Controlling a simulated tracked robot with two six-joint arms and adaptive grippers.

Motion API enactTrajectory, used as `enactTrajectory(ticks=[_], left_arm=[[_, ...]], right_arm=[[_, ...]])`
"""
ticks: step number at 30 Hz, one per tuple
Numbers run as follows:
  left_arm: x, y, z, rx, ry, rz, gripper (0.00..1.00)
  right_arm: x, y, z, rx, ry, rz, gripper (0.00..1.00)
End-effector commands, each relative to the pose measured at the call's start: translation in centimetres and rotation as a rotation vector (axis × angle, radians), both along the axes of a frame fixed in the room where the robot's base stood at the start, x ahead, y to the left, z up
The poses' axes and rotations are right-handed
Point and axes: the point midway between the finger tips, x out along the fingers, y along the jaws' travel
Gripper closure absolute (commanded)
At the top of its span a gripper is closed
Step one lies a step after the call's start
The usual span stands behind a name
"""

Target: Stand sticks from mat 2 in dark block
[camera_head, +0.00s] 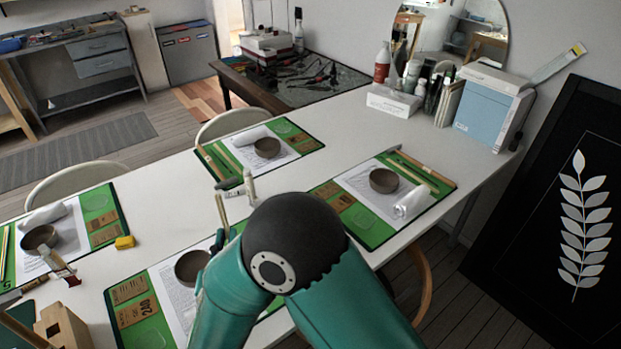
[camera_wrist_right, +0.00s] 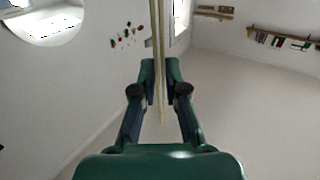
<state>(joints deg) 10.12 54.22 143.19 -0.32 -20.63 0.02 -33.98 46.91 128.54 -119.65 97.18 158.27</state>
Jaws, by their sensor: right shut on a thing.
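My right gripper (camera_head: 219,240) is partly hidden behind my teal arm in the head view. It is shut on a thin pale stick (camera_head: 221,210), which points up, nearly upright, above the front centre mat (camera_head: 143,288). The right wrist view shows the stick (camera_wrist_right: 158,35) between the fingertips (camera_wrist_right: 160,72). More sticks (camera_head: 209,162) lie on the back mat (camera_head: 310,145), on the right mat (camera_head: 370,228) and at the left mat's edge. I cannot read which mat is number 2, and I cannot make out the dark block for certain. My left gripper is not in view.
Bowls and white papers lie on the green mats. A light wooden block (camera_head: 62,328) stands at the lower left, near a yellow piece (camera_head: 125,242). A small white-topped bottle (camera_head: 249,187) stands mid-table. Bare white table (camera_head: 165,200) lies between the mats.

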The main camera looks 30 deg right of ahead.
Motion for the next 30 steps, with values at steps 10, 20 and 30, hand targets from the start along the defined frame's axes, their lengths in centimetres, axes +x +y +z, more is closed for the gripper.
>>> enactTrajectory(ticks=[10,20,30], left_arm=[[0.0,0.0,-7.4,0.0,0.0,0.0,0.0],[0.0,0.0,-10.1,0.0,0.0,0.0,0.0],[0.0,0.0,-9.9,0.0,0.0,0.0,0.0]], right_arm=[[6.7,-14.5,0.6,0.009,-0.004,-0.626,1.0],[6.5,-23.5,2.0,0.001,0.002,-0.939,1.0],[6.5,-23.9,1.5,-0.001,0.003,-0.953,1.0]])
